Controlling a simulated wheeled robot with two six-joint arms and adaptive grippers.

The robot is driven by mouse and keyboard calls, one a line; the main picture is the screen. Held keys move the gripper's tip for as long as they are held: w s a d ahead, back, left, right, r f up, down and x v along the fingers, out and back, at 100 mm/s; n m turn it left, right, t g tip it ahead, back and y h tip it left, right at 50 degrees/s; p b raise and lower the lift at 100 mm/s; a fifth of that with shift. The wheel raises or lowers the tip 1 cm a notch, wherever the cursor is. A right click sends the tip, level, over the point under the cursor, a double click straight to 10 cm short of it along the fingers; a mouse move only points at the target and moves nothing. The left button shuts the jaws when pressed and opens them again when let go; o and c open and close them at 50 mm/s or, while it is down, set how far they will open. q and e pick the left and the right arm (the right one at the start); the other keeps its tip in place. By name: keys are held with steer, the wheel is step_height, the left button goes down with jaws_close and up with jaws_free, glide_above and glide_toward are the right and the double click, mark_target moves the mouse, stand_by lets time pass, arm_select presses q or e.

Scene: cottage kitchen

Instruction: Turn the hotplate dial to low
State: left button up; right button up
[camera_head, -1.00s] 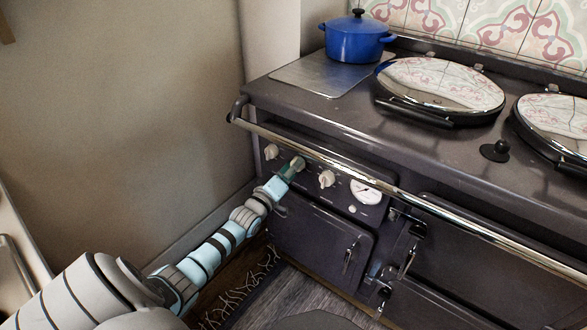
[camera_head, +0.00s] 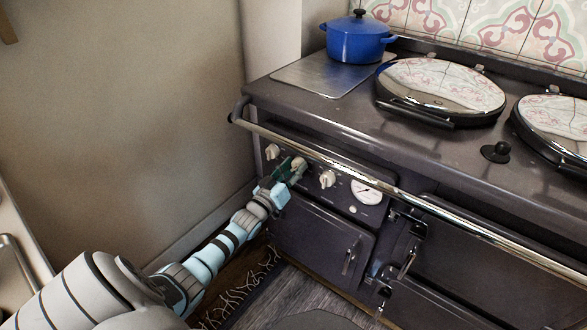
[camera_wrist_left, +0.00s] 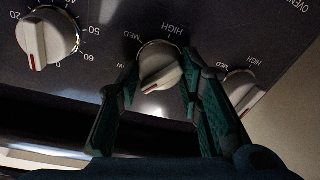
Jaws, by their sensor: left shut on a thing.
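The hotplate dial (camera_wrist_left: 160,66) is a white knob on the dark stove front, with HIGH and MED printed around it. Its red pointer line is at the lower left in the left wrist view, near a partly hidden label ending in W. My left gripper (camera_wrist_left: 160,84) has its green fingers on either side of this dial and is shut on it. In the head view my left gripper (camera_head: 293,167) reaches the middle of three knobs, and its fingers partly cover the knob. My right gripper is not in view.
A timer-like knob with numbers (camera_wrist_left: 48,38) and another HIGH-MED knob (camera_wrist_left: 243,90) flank the dial. A chrome rail (camera_head: 350,164) runs above. A blue pot (camera_head: 355,42) and lidded hotplates (camera_head: 441,84) are on top. Free floor lies below.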

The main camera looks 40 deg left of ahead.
arm_select(q)
steer(key=shift+f+m+h, duration=0.15)
steer(key=shift+m+h, duration=0.15)
steer(key=shift+m, duration=2.1)
steer(key=o, duration=1.2)
steer(key=s, duration=0.7)
steer(key=shift+s+d+f, duration=0.2)
steer(key=shift+d+f, duration=0.15)
